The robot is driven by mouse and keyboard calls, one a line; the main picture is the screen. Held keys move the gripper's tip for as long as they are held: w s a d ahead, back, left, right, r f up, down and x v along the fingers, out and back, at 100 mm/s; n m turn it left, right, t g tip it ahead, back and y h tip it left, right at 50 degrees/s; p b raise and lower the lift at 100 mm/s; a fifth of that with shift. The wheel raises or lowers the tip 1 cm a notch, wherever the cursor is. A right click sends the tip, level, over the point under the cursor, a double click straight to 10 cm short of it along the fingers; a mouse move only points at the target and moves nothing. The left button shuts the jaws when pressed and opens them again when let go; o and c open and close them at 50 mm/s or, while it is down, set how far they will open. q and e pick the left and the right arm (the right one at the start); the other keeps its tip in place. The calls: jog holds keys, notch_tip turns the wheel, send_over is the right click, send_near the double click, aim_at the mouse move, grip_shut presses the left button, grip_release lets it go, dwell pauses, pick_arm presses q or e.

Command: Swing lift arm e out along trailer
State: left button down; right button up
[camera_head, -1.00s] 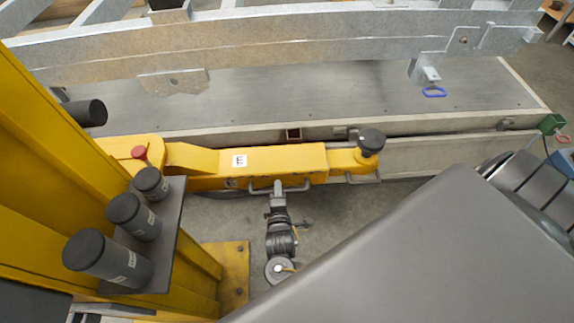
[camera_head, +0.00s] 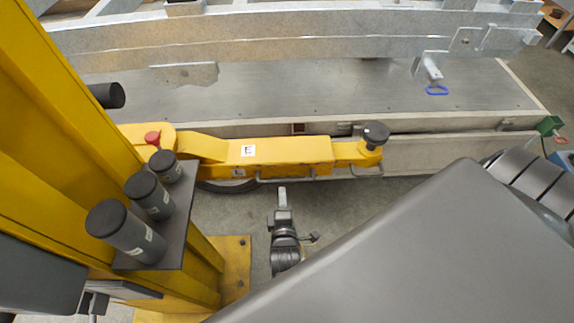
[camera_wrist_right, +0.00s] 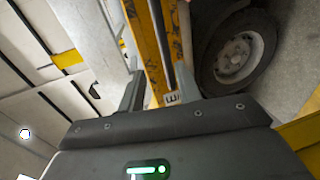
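The yellow lift arm e (camera_head: 285,152), marked with a white E label, runs left to right along the trailer's near side. Its round black pad (camera_head: 375,133) is at the right end. Grey handle bars show on its near side. My right gripper (camera_head: 282,192) is just in front of the arm, pointing at it and apparently clear of the handle. In the right wrist view, its two fingers (camera_wrist_right: 160,90) are apart with nothing gripped. The yellow arm (camera_wrist_right: 150,50) and E label show beyond them. My left gripper cannot be made out.
The galvanised trailer frame (camera_head: 300,35) and its grey deck (camera_head: 300,90) lie behind the arm. A yellow lift post (camera_head: 60,130) with several black-capped cylinders on a bracket (camera_head: 170,225) stands at left. A wheel (camera_wrist_right: 235,55) shows in the wrist view. Floor right of my right gripper is clear.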

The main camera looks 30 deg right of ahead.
jog(key=shift+v, duration=1.05)
jog(key=shift+s, duration=0.2)
